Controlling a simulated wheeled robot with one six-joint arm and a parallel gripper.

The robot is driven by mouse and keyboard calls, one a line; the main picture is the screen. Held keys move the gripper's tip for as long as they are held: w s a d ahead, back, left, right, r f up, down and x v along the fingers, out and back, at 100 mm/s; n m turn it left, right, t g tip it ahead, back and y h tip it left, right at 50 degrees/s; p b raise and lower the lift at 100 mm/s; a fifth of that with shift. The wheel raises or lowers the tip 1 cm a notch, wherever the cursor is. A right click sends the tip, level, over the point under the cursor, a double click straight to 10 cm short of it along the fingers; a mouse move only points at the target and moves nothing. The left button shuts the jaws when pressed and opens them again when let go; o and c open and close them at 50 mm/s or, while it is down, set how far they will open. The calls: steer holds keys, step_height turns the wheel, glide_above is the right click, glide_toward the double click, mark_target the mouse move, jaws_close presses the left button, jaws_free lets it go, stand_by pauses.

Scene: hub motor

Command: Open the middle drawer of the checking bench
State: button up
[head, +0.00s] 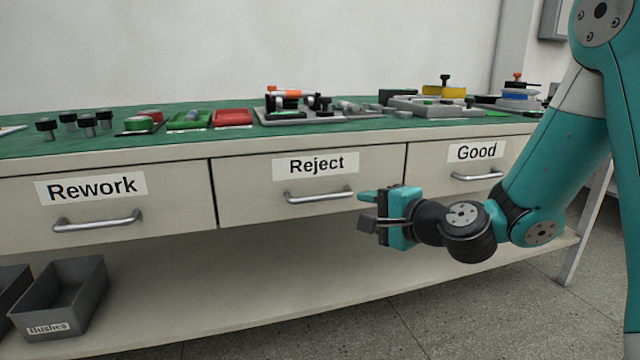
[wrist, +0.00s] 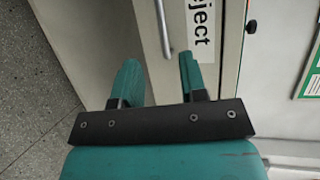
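The middle drawer (head: 250,190) of the bench is labelled "Reject" and looks closed, flush with its neighbours. Its metal bar handle (head: 320,196) is horizontal, below the label. My gripper (head: 364,210) is at the right end of this handle in the head view, in front of the drawer. In the wrist view my gripper (wrist: 159,62) is open, its two teal fingers apart with nothing between them. The handle (wrist: 163,30) shows ahead of the fingertips, roughly in line with the gap, beside the label (wrist: 200,30). I see no contact with the handle.
The "Rework" drawer (head: 100,215) is on the left and the "Good" drawer (head: 450,180) on the right, both closed. Parts and trays stand on the green top (head: 190,140). Grey bins (head: 65,295) sit on the lower shelf (head: 250,290).

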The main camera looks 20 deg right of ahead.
mark_target(322, 199)
steer(key=p+x, duration=0.7)
steer(key=x, duration=0.6)
steer(key=shift+w+a, duration=0.15)
steer(key=shift+w, duration=0.05)
steer(key=shift+w+a+f, duration=0.15)
steer(key=shift+w, duration=0.2)
steer(key=shift+c, duration=0.5)
jaws_close()
